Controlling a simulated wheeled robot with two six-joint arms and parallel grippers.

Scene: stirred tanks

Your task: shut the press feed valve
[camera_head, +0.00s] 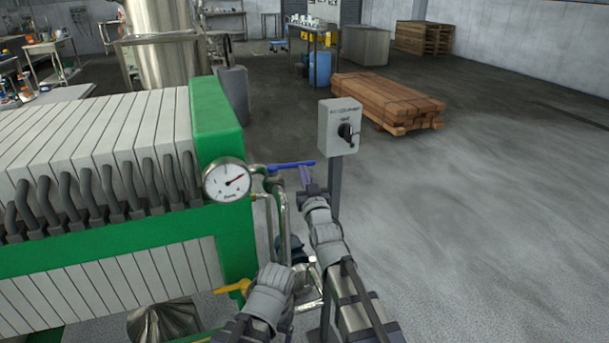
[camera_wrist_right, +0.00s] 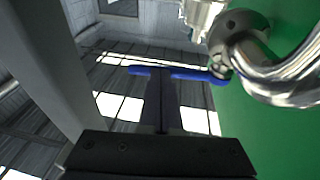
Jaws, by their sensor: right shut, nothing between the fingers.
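A blue lever handle (camera_head: 291,165) sits on the steel piping beside the press, just right of the pressure gauge. It points out to the right, roughly level, in the head view. In the right wrist view the blue lever (camera_wrist_right: 200,74) runs from the pipe fitting across the fingertips. My right gripper (camera_head: 305,175) is shut and empty, with its tips at or very near the lever's outer part; I cannot tell whether they touch. The shut fingers (camera_wrist_right: 161,85) also show in the right wrist view. My left arm is low in the head view, its fingers not visible.
The green-framed filter press (camera_head: 212,115) fills the left, with a round gauge (camera_head: 227,180) on its corner. A grey switch box (camera_head: 340,125) on a post stands right of the lever. A yellow handle (camera_head: 232,287) is lower down.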

